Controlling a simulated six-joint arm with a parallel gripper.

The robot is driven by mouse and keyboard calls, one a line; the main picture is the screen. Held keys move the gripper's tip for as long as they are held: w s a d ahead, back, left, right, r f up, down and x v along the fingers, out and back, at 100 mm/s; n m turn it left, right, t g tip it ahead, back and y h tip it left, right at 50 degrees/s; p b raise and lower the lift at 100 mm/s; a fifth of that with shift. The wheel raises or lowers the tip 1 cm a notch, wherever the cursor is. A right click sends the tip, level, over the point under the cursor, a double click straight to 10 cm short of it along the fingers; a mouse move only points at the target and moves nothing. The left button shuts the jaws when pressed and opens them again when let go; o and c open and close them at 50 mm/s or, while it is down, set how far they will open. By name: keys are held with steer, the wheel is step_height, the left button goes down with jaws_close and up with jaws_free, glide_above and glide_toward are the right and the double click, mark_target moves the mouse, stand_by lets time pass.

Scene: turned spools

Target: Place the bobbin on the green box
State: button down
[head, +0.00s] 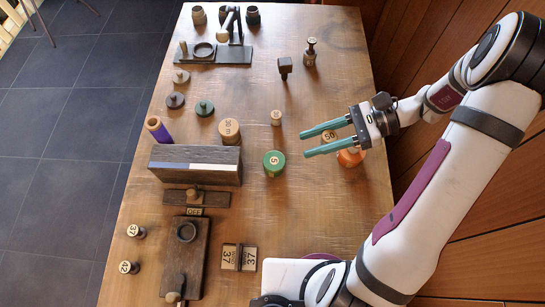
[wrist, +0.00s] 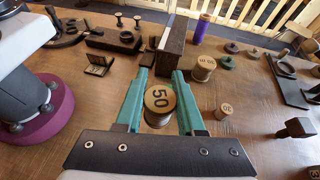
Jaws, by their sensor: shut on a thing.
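The bobbin (wrist: 158,98), with a pale round top marked 50, sits between my gripper's teal fingers in the wrist view. In the head view its top (head: 330,136) shows between the fingers. My gripper (head: 304,144) is shut on it at the right of the table; its height above the table is hard to tell. No green box is plain in either view. A round green-sided piece (head: 274,164) marked 5 stands left of the fingertips. An orange round piece (head: 351,158) is partly hidden beneath my gripper.
A dark long block (head: 195,175) stands at the left, with a tan spool (head: 229,131) and a purple-wound spool (head: 158,130) behind it. A small spool (head: 276,118) is beyond the fingertips. A dark mallet-like piece (head: 285,67) stands farther back.

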steer(key=a+f, duration=0.2)
steer(key=a, duration=0.1)
steer(key=a+f, duration=0.2)
steer(key=a, duration=0.2)
steer(key=w+a+f, duration=0.1)
steer(key=a+f, duration=0.1)
steer(key=a, duration=0.1)
steer(key=shift+a+f, duration=0.25)
steer(key=shift+a, duration=0.05)
steer(key=shift+w+a+f, duration=0.1)
steer(key=shift+a+f, duration=0.05)
steer(key=shift+f, duration=0.95)
steer(key=shift+a+f, duration=0.1)
steer(key=shift+f, duration=0.95)
steer(key=shift+f, duration=0.1)
steer(key=c, duration=0.5)
jaws_free()
